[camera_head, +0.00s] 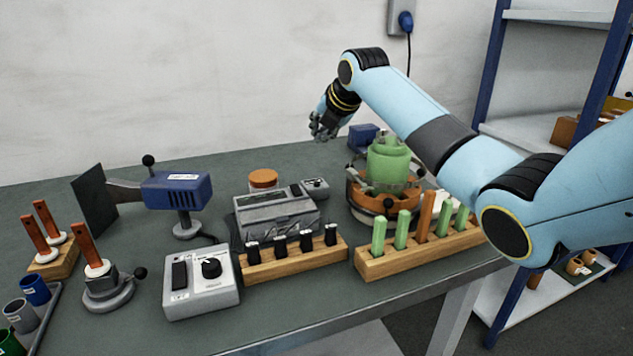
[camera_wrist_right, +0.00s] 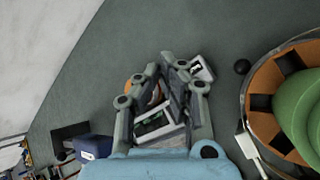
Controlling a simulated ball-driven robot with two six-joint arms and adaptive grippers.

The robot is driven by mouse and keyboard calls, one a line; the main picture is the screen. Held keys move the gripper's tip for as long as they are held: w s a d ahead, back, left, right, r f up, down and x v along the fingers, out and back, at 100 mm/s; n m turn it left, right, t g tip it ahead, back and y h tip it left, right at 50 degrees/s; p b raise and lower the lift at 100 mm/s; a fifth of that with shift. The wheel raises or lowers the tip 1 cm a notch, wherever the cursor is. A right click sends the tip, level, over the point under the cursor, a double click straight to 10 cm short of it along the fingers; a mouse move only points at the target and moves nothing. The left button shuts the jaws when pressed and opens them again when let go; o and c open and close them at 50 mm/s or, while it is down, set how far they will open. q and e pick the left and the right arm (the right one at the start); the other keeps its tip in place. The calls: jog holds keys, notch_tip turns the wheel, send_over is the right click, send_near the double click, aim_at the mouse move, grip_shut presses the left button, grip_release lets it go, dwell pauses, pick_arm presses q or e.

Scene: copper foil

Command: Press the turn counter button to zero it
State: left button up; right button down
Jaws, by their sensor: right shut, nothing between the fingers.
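A small grey box (camera_head: 315,187), which looks like the turn counter, sits on the bench just behind a larger grey unit (camera_head: 275,215). In the right wrist view the small box (camera_wrist_right: 201,68) shows a display and lies just beside the fingertips. I cannot make out its button clearly. My right gripper (camera_head: 325,125) is high above the back of the bench, shut and empty, apart from the box. In the right wrist view my gripper (camera_wrist_right: 162,66) covers part of the larger unit. My left gripper is not in view.
A round winding fixture (camera_head: 358,209) with a green cylinder (camera_head: 388,164) stands right of the counter. Wooden racks with black pieces (camera_head: 290,265) and green sticks (camera_head: 420,255) stand in front. A blue-headed device (camera_head: 178,192) stands left. An orange-lidded jar (camera_head: 263,178) is close behind.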

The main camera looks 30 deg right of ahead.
jog(key=b, duration=0.7)
send_over(320, 185)
jog(key=f, duration=0.7)
jog(key=shift+w+d, duration=0.1)
jog(key=shift+w, duration=0.1)
jog(key=shift+f+b, duration=0.35)
jog(key=shift+f, duration=0.65)
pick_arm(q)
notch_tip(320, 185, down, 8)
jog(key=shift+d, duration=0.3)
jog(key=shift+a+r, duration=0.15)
pick_arm(e)
jog(key=shift+f, duration=0.1)
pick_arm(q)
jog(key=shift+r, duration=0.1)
pick_arm(e)
jog(key=shift+f, duration=0.3)
